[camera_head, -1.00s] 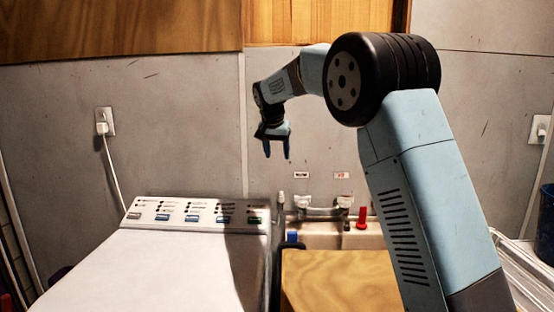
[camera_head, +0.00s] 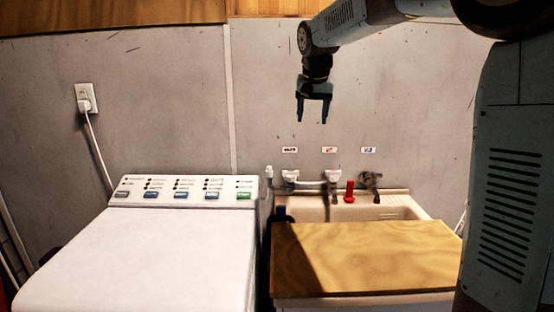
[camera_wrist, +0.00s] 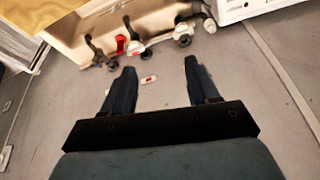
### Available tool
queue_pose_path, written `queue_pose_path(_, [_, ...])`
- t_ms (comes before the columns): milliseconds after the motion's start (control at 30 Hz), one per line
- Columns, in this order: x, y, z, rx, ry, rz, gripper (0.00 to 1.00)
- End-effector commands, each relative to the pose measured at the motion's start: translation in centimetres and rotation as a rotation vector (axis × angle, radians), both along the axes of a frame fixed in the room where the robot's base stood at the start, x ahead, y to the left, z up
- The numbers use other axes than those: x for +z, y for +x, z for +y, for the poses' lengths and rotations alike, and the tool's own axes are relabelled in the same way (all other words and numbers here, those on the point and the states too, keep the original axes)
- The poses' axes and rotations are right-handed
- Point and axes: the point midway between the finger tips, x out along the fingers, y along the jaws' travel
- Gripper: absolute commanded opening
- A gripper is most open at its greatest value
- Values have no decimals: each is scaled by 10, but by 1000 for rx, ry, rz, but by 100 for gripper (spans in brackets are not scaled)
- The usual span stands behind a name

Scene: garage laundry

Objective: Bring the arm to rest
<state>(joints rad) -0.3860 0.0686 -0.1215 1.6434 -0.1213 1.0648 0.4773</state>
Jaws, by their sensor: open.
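My gripper (camera_head: 313,110) hangs in the air in the head view, fingers pointing down, above the sink's taps and in front of the grey wall. It is open and nothing is between its fingers. In the wrist view my gripper (camera_wrist: 158,75) shows two dark fingers spread apart, with the wall and taps beyond them. My arm comes in from the right side of the head view and bends over toward the left. Its upper part is cut off by the top edge.
A white washing machine (camera_head: 150,255) stands at left, its control panel at the back. A sink (camera_head: 400,206) is partly covered by a wooden board (camera_head: 370,255). A red object (camera_head: 349,192) stands by the taps (camera_head: 332,178). A plugged-in outlet (camera_head: 86,98) is on the wall.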

Motion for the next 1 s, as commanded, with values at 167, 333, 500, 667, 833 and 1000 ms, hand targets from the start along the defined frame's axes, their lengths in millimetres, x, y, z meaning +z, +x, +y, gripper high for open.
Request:
queue_pose_path(167, [4,-50,-36,20,10,-9,60])
queue_pose_path(333, [2,-97,-64,44,13,-22,60])
queue_pose_path(500, [-6,-146,-86,69,11,-36,60])
queue_pose_path(667, [-19,-192,-104,89,5,-50,60])
queue_pose_path(833, [-38,-239,-117,112,-6,-66,60])
queue_pose_path(1000, [-62,-285,-128,130,-23,-83,60])
